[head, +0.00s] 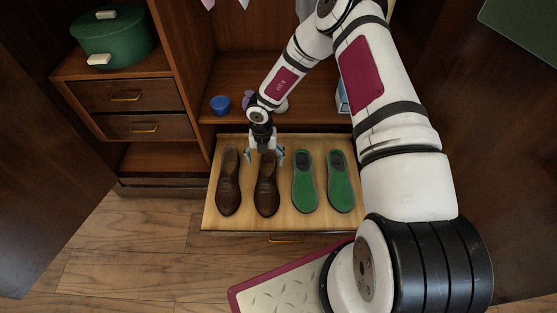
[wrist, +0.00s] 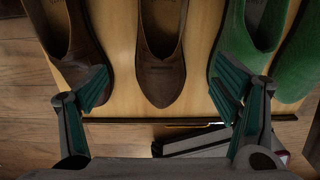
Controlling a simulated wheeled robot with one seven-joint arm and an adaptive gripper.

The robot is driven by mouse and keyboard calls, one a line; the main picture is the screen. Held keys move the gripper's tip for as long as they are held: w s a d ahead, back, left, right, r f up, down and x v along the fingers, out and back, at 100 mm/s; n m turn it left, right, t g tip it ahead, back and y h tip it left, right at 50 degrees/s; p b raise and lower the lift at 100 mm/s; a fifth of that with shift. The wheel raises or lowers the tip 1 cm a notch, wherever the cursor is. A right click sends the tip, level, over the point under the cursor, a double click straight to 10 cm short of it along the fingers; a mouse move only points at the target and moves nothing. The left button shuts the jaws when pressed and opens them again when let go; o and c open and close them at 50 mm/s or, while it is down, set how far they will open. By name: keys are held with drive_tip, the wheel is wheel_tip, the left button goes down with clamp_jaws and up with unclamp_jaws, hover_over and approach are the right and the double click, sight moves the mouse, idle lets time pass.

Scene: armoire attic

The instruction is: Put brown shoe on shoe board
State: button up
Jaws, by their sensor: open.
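Two brown shoes stand side by side on the pale wooden shoe board (head: 285,222), toes toward me. The left brown shoe (head: 229,190) is at the board's left. The right brown shoe (head: 267,192) is beside it, and its toe fills the middle of the wrist view (wrist: 163,72). My gripper (head: 265,156) is open over the right brown shoe's heel end. In the wrist view the fingers (wrist: 162,90) are spread to either side of that shoe, with nothing held. The left finger overlaps the left brown shoe (wrist: 72,45) in that picture; contact cannot be told.
Two green shoes (head: 305,185) stand on the board's right half. A shelf behind holds a blue bowl (head: 220,104) and other small items. A green pot (head: 113,38) sits on the drawers at left. Dark armoire doors (head: 45,150) flank the space. Floor in front-left is clear.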

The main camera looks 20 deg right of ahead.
drive_tip(key=w+a+r+n+t+y, duration=0.1)
drive_tip(key=w+r+n+t, duration=0.15)
drive_tip(key=r, duration=0.45)
drive_tip(key=w+a+r+n+t, duration=0.1)
drive_tip(key=w+r+n, duration=0.3)
drive_tip(key=r, duration=0.3)
drive_tip(key=w+a+r+n+t+y, duration=0.1)
drive_tip(key=w+a+r+n+t, duration=0.2)
drive_tip(key=r, duration=0.4)
drive_tip(key=s+a+r+n+y, duration=0.1)
drive_tip(key=s+a+r+n, duration=0.15)
drive_tip(key=r+n, duration=0.45)
drive_tip(key=s+a+r+n+y, duration=0.1)
drive_tip(key=s+a+r+n, duration=0.2)
drive_tip(key=r, duration=0.6)
drive_tip(key=s+r+n+g, duration=0.1)
drive_tip(key=s+r+n, duration=0.45)
drive_tip(key=s, duration=0.35)
drive_tip(key=s+r+n+g, duration=0.2)
drive_tip(key=s+r+n, duration=0.3)
drive_tip(key=s, duration=0.4)
drive_tip(key=s+d+n+g+h, duration=0.1)
drive_tip(key=s+d+n, duration=0.4)
drive_tip(key=s, duration=0.8)
drive_tip(key=s+d+n+g+h, duration=0.2)
drive_tip(key=s+d+n, duration=0.3)
drive_tip(key=s, duration=0.8)
drive_tip(key=shift+s+d+h, duration=0.15)
drive_tip(key=shift+d+h, duration=0.25)
drive_tip(key=shift+h, duration=0.1)
